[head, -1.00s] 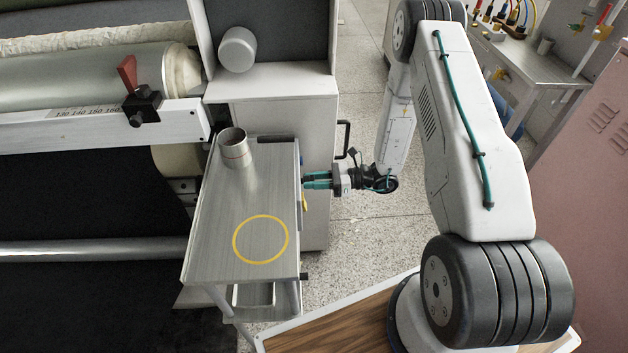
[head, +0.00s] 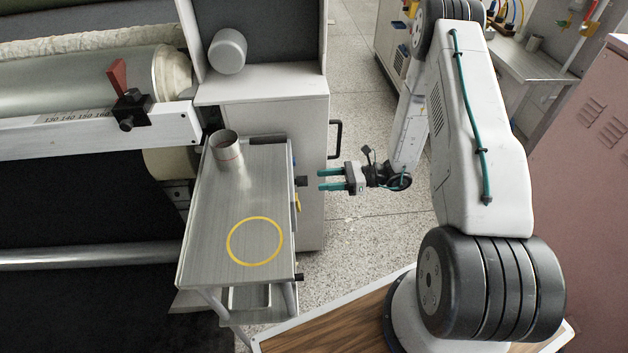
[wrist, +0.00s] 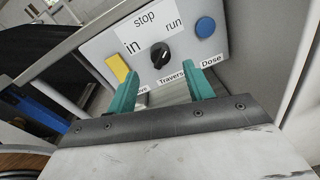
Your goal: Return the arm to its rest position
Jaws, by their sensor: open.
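My gripper (head: 322,180) is open and empty, with two teal fingers. In the head view it hangs in the air just right of the grey metal table's edge, apart from it. The fingers also show in the wrist view (wrist: 163,92), pointing at a light panel (wrist: 150,45) with a black knob (wrist: 160,54), a yellow switch (wrist: 118,68) and a blue button (wrist: 205,26). The panel carries labels such as "stop", "in" and "run". My arm is bent, its forearm reaching down to the gripper.
The grey table (head: 215,250) bears a metal cup (head: 228,150) and a yellow ring marking (head: 255,241). A white cabinet (head: 275,120) with a black handle (head: 335,139) stands behind. A pink cabinet (head: 595,180) is at the right. Open speckled floor (head: 365,228) lies under the gripper.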

